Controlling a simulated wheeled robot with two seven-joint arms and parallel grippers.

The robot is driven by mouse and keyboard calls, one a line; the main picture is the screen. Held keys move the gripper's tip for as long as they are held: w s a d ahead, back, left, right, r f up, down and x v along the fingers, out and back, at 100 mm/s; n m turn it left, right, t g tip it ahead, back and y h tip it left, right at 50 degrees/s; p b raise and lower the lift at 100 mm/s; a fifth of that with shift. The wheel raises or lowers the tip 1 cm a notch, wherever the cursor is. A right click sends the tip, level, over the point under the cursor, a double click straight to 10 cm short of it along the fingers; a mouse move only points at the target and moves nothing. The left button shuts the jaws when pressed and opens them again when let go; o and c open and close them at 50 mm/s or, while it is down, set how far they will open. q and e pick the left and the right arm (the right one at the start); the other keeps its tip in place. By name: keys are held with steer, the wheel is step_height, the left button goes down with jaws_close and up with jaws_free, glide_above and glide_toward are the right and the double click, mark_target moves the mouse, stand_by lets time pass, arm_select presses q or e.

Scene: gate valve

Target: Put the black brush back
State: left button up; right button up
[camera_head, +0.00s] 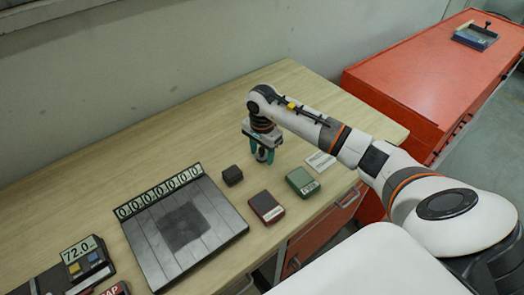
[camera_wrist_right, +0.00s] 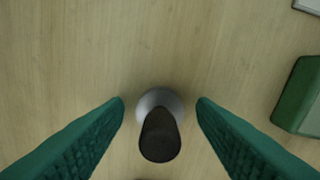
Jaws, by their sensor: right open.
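My right gripper (camera_head: 264,157) points down over the wooden table and is open. In the right wrist view, its green fingers (camera_wrist_right: 160,112) stand on either side of a black-topped object (camera_wrist_right: 160,138) with a pale grey round part behind it. This may be the black brush, but I cannot tell for sure. The fingers show gaps on both sides of it. In the head view, the gripper hides most of what is between the fingers. My left gripper is not in view.
A small dark block (camera_head: 232,175), a dark red box (camera_head: 266,207) and a green box (camera_head: 300,181) stand near the gripper. A white card (camera_head: 320,163) lies right. A black slatted panel with zeros (camera_head: 185,228) lies left. A red cabinet (camera_head: 420,80) bears a blue-grey tray (camera_head: 475,37).

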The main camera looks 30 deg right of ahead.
mark_target(262, 148)
steer(key=shift+r, duration=0.5)
step_height(262, 148, up, 11)
steer(key=b, duration=0.4)
steer(key=shift+f, duration=0.2)
steer(key=shift+r, duration=0.4)
steer(key=shift+f, duration=0.1)
